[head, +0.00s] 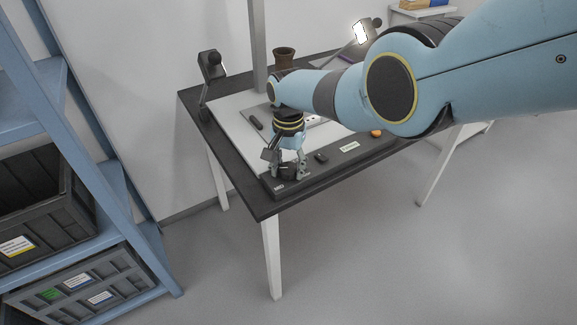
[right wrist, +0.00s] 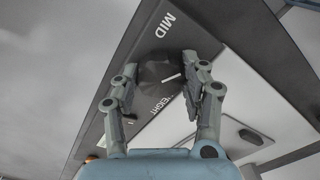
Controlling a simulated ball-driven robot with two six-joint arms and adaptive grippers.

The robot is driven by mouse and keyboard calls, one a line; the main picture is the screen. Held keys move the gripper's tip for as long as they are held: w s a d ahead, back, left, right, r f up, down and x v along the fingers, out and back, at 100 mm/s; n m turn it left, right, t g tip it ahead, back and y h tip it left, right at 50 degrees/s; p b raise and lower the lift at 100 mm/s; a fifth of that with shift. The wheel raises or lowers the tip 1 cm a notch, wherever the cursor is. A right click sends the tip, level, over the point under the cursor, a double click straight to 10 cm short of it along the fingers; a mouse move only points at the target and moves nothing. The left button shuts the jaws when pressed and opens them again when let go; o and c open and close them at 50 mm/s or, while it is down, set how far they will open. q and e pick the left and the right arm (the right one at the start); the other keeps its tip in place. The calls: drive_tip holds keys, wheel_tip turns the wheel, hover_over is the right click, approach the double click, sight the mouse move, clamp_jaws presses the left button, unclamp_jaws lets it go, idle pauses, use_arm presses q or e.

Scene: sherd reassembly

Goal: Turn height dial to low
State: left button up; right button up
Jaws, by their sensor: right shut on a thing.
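The height dial (right wrist: 160,68) is a dark round knob on the dark control strip along the table's front edge. A white mark on it shows in the right wrist view, and the word "MID" is printed beside it, with "HEIGHT" partly covered. In the head view the dial (head: 288,170) sits near the table's front left corner. My right gripper (head: 289,172) reaches down to it, with its fingers (right wrist: 160,72) on both sides of the knob, shut on it. The "LOW" label cannot be made out. My left gripper is not in view.
The control strip (head: 350,147) also carries a small black knob (head: 321,158) and an orange button (head: 376,133). Lamps stand at the left (head: 211,65) and back right (head: 361,33). A blue shelf with crates is at the left.

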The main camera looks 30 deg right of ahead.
sight(288, 167)
drive_tip(key=m, duration=0.6)
drive_tip(key=shift+w+m, duration=0.1)
drive_tip(key=shift+m, duration=0.2)
drive_tip(key=m, duration=0.5)
drive_tip(key=shift+m, duration=0.4)
drive_tip(key=o, duration=1.2)
drive_tip(key=shift+w+r, duration=0.1)
drive_tip(key=shift+r, duration=0.7)
wheel_tip(288, 167, up, 10)
drive_tip(key=shift+r, duration=0.25)
